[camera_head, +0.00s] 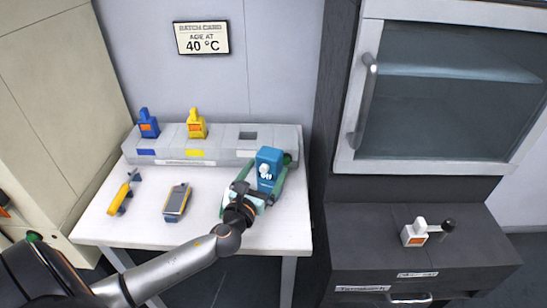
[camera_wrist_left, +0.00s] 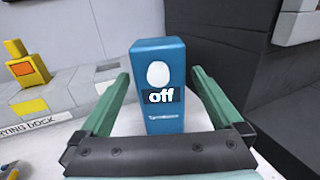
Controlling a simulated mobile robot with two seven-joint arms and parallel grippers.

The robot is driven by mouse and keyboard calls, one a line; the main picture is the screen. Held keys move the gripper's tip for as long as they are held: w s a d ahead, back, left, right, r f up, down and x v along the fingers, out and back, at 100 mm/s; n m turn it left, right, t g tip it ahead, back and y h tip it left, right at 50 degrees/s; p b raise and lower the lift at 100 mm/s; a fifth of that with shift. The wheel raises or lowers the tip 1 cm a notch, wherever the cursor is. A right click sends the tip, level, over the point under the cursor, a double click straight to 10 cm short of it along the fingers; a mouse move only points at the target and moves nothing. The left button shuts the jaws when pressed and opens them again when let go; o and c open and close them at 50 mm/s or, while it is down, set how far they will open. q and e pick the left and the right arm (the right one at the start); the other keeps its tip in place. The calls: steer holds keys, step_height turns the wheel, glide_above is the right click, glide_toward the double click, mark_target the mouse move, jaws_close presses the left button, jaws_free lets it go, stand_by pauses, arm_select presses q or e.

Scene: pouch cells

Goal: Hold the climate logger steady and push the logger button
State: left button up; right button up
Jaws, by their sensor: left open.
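The climate logger is a blue upright box (camera_head: 268,165) at the right end of the white table, in front of the grey dock. In the left wrist view the logger (camera_wrist_left: 159,110) shows a white oval button (camera_wrist_left: 158,74) with a dark label reading "off" below it. My left gripper (camera_head: 263,184) reaches it from the front. Its green fingers are open, one on each side of the logger, with a visible gap at both sides in the wrist view. The logger's lower end is partly hidden by the gripper. My right gripper is not in view.
The grey dock (camera_head: 222,143) holds a blue cell (camera_head: 148,125) and a yellow cell (camera_head: 196,126). A grey handheld device (camera_head: 175,200) and a yellow tool (camera_head: 122,195) lie on the white table (camera_head: 150,227). A dark glass-fronted cabinet (camera_head: 450,95) stands at right.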

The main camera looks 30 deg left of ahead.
arm_select(q)
steer(key=x, duration=0.6)
steer(key=shift+w, duration=0.2)
steer(key=shift+c, duration=0.4)
steer(key=c, duration=1.3)
steer(key=shift+c, duration=0.3)
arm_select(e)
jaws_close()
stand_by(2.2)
